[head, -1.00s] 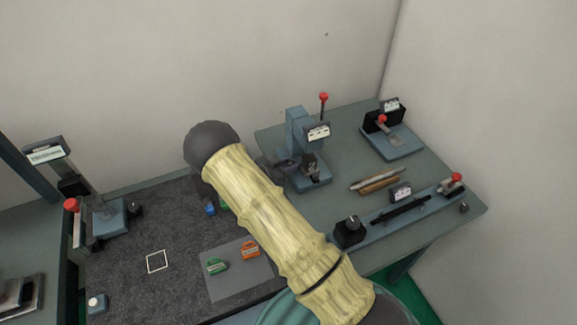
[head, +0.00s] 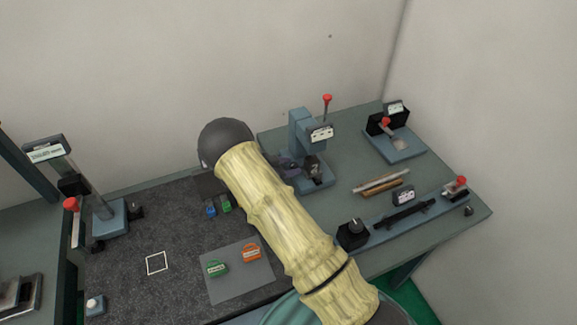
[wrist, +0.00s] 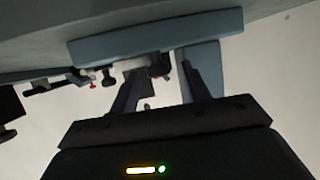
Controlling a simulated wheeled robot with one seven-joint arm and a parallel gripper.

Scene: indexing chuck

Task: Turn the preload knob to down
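A black knob box (head: 352,234) with a pale mark on its top sits at the left end of a long blue-grey rail fixture on the right bench. I cannot tell for certain whether this is the preload knob, and no label is readable. My gripper (wrist: 157,68) shows in the wrist view with its two dark fingers apart, and I see nothing clamped between them. A blue-grey slab (wrist: 155,35) lies beyond the fingertips. In the head view my gripper is by the blue-grey upright fixture (head: 300,132), largely hidden behind my arm.
The upright fixture has a red-knobbed lever (head: 327,99). A second red-knobbed fixture (head: 399,146) stands at the back right. A grey mat (head: 238,282) holds green and orange pieces. The dark bench left of it is mostly clear.

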